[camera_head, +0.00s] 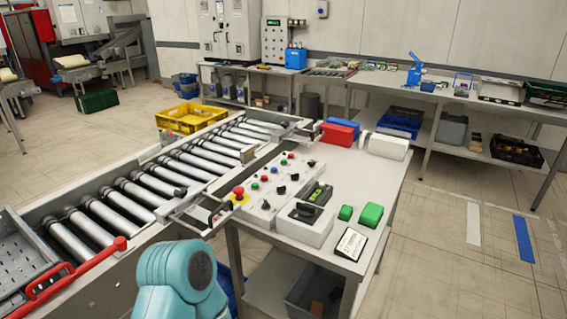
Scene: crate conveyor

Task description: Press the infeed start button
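A pale control panel (272,178) lies on the table beside the roller conveyor. It carries several small red, green, blue and black buttons and knobs. A red mushroom button (239,192) with a yellow base sits at its near left corner. The labels are too small to read, so I cannot tell which button is the infeed start button. A teal rounded part of my own body rises at the bottom, left of centre, in front of the table. Neither of my grippers shows in the view.
The roller conveyor (137,193) runs along the left of the table. A grey tray with a red handle (75,272) is at lower left. Two green blocks (371,215) and a white box with a black rotary switch (306,213) stand on the table. Open floor lies right.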

